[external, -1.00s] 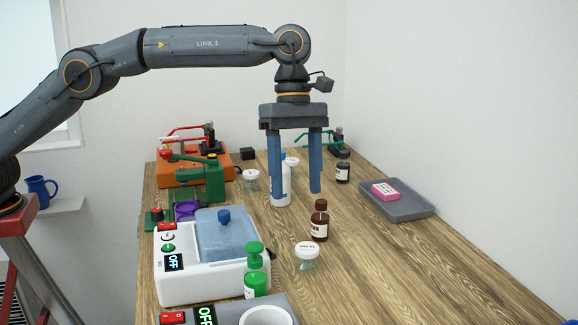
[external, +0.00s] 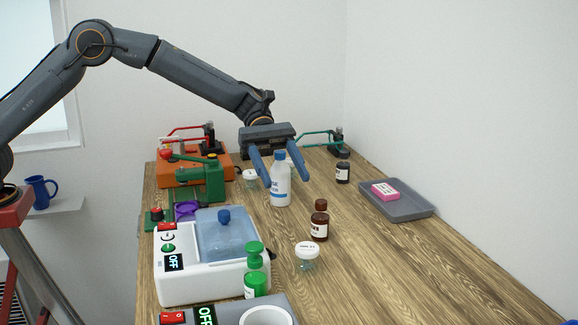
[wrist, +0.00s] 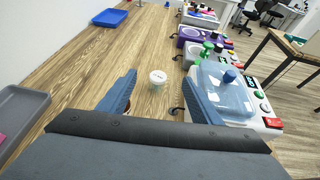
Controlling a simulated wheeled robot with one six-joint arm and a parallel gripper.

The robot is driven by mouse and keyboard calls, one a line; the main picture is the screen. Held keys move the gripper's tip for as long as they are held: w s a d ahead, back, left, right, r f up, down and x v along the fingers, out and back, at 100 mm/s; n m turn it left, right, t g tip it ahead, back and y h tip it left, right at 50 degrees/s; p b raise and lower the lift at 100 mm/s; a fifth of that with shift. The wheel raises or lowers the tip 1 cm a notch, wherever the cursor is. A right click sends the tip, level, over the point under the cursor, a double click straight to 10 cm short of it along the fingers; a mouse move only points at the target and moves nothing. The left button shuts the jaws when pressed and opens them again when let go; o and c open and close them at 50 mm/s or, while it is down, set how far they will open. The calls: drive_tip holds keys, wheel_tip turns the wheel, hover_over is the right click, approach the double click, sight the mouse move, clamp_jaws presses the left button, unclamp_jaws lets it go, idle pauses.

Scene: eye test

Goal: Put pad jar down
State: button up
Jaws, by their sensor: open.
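A clear jar with a white, marked lid (external: 307,252) stands upright at the front middle of the table; its lid text is too small to read. A white-lidded jar also shows in the wrist view (wrist: 158,77), farther out between my fingers and apart from them. A second white-lidded jar (external: 250,180) stands farther back beside the green device. I cannot tell which is the pad jar. My gripper (external: 283,181) is open, tilted, its fingers pointing toward the external camera. In the wrist view, my gripper (wrist: 160,97) holds nothing visible.
A white, blue-capped bottle (external: 281,188) overlaps the gripper in the external view. A brown bottle (external: 320,222) stands behind the front jar. A white bath (external: 200,278) is to the left, a grey tray (external: 410,209) to the right. Bare wood lies front right.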

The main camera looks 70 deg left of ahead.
approach(303, 243)
drive_tip(key=p+x, duration=0.1)
drive_tip(key=x, duration=0.2)
drive_tip(key=p+x, duration=0.1)
drive_tip(key=x, duration=0.2)
drive_tip(key=p+x, duration=0.2)
drive_tip(key=x, duration=0.1)
drive_tip(key=shift+w+d+f, duration=0.1)
drive_tip(key=shift+f, duration=0.35)
drive_tip(key=c, duration=1.2)
drive_tip(key=shift+r, duration=0.1)
drive_tip(key=shift+c, duration=0.2)
